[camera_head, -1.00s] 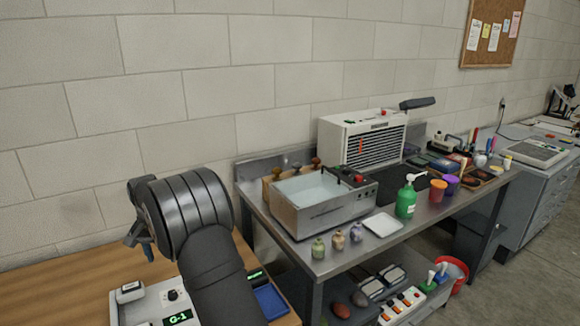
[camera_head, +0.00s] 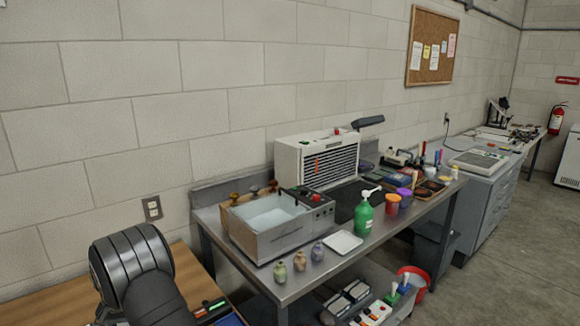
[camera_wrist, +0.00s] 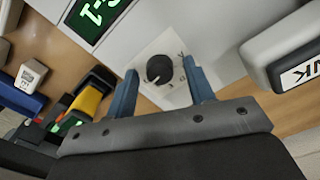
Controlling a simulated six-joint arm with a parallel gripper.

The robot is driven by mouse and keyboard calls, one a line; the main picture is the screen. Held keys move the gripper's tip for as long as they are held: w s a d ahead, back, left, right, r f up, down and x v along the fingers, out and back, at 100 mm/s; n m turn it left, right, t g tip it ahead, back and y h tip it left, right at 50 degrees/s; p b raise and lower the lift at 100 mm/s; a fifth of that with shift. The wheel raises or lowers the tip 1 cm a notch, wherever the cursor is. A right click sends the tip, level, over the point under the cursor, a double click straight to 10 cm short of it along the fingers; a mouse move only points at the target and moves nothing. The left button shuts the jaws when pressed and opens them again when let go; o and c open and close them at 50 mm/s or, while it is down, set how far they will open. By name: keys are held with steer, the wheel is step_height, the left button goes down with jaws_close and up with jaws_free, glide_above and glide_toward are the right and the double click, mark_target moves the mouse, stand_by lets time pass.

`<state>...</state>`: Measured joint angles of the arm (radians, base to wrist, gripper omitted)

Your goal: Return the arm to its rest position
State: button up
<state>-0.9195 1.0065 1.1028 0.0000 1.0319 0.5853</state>
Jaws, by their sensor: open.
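My arm shows at the lower left of the head view, its dark ribbed link over the wooden table (camera_head: 40,285); the fingers are hidden there. In the wrist view my gripper (camera_wrist: 158,85) is open, its two blue fingers apart with nothing held between them. Beyond the fingers is a white panel with a black knob (camera_wrist: 160,69). A green lit display (camera_wrist: 95,15) lies at the upper left of that view. I cannot tell whether the fingers touch the panel.
A metal bench (camera_head: 290,284) right of my arm holds a water bath (camera_head: 270,240), a white vented unit (camera_head: 315,160), a green pump bottle (camera_head: 363,215), small jars and a white tray (camera_head: 343,242). A red bucket (camera_head: 412,280) stands below. Floor (camera_head: 500,270) at right is clear.

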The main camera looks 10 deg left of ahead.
steer(key=shift+r, duration=0.15)
step_height(320, 180, up, 17)
step_height(320, 180, down, 18)
steer(key=shift+r, duration=0.25)
steer(key=n, duration=0.4)
steer(key=shift+r, duration=0.15)
steer(key=n, duration=0.4)
steer(key=shift+n, duration=0.4)
steer(key=n, duration=0.4)
steer(key=shift+n, duration=0.4)
steer(key=n, duration=0.4)
